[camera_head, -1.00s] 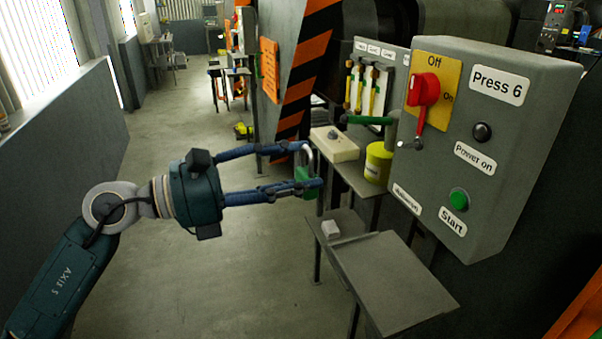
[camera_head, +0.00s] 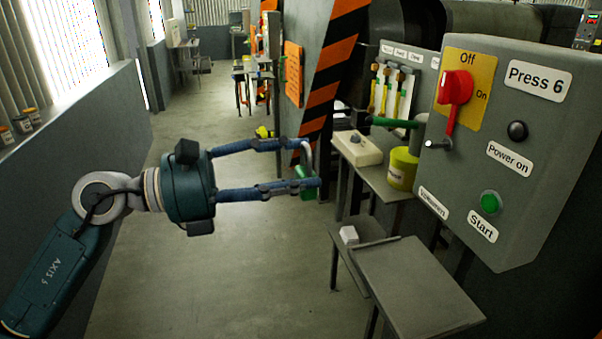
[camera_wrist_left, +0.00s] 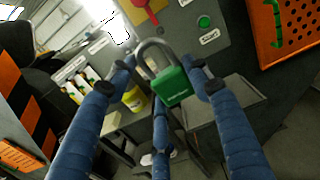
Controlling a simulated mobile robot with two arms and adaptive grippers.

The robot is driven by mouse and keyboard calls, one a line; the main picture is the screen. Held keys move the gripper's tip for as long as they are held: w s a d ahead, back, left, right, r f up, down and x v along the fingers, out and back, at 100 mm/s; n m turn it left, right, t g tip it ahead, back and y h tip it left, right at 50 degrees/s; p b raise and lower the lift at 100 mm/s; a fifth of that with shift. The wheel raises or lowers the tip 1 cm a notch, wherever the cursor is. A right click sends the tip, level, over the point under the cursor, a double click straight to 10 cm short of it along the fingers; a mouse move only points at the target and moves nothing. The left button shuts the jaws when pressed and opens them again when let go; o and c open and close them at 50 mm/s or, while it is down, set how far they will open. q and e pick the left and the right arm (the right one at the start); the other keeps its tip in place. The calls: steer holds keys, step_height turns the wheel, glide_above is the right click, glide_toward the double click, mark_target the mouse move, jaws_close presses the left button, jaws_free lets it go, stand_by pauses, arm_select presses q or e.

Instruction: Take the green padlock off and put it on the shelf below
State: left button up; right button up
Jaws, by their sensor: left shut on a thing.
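The green padlock (camera_head: 303,172) with its grey shackle is held between the fingers of my left gripper (camera_head: 311,165), in the air left of the Press 6 box. In the left wrist view the padlock (camera_wrist_left: 173,88) hangs between the blue fingers, its shackle upward; whether the shackle is locked I cannot tell. The red switch (camera_head: 455,87) on the grey control box (camera_head: 550,140) carries no padlock. The grey shelf (camera_head: 415,290) is below the box, lower and to the right of my gripper. My right gripper is not in view.
A smaller ledge with a white block (camera_head: 348,235) adjoins the shelf. A yellow tub (camera_head: 403,168) and a cream box (camera_head: 357,148) stand on a higher ledge behind. A striped orange-black post (camera_head: 335,65) rises behind the gripper. The floor at left is open.

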arm_select(q)
steer(key=shift+s+a+f+b, duration=0.1)
steer(key=shift+s+a+b, duration=0.1)
steer(key=shift+a, duration=0.15)
steer(key=shift+s+a+f+b, duration=0.1)
steer(key=shift+a+b, duration=0.1)
steer(key=shift+a, duration=0.15)
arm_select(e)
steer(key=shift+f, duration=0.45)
arm_select(q)
steer(key=shift+a, duration=0.2)
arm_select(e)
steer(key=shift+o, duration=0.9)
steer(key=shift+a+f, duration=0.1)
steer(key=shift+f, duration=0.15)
arm_select(q)
steer(key=shift+b, duration=0.3)
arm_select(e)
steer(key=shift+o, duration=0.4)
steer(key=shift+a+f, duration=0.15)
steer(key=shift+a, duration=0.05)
arm_select(q)
steer(key=shift+r, duration=0.1)
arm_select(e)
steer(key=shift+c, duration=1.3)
arm_select(q)
steer(key=shift+r, duration=0.1)
